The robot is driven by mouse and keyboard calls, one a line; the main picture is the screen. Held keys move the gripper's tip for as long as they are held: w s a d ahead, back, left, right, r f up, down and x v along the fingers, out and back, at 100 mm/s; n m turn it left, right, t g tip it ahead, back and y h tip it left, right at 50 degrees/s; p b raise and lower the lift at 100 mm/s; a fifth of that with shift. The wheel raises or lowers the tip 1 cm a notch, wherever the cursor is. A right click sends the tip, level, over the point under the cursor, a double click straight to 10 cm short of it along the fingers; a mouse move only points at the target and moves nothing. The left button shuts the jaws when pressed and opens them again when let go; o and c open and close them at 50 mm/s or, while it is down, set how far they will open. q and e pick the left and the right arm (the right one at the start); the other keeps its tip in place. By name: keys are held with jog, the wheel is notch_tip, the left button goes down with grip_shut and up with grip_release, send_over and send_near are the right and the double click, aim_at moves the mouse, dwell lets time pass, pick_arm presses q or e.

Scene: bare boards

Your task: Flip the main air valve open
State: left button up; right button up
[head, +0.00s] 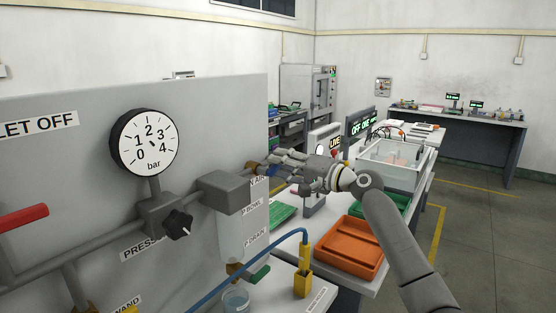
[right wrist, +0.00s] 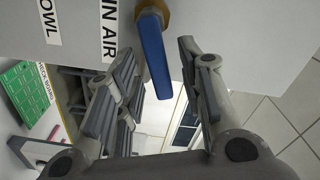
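The main air valve shows in the right wrist view as a blue lever (right wrist: 153,58) on a brass body (right wrist: 152,10), beside a partly cut-off label reading "IN AIR" (right wrist: 109,40). The lever points away from the panel, towards the wrist. My right gripper (right wrist: 160,85) is open, with its fingers on either side of the lever; a gap shows on both sides, so it does not grip it. In the head view my right gripper (head: 285,168) is at the panel's right end, mostly covering the valve. My left gripper is not in view.
The panel carries a round pressure gauge (head: 144,143), a black knob (head: 178,223), a grey filter block (head: 228,192) with a clear bowl, and a red lever (head: 22,217) at left. An orange tray (head: 349,248) and blue hose (head: 250,262) lie below my right arm.

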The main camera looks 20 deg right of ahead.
jog(key=shift+w+a, duration=0.35)
jog(key=shift+w, duration=0.15)
grip_shut()
jog(key=shift+f+m+p, duration=0.15)
jog(key=shift+m+p, duration=0.95)
jog(key=shift+d+f+m+p, duration=0.1)
jog(key=shift+f+m+p, duration=0.45)
jog(key=shift+m, duration=0.45)
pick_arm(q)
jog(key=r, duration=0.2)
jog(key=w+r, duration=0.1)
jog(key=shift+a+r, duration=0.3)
pick_arm(e)
jog(key=shift+f, duration=0.1)
grip_release()
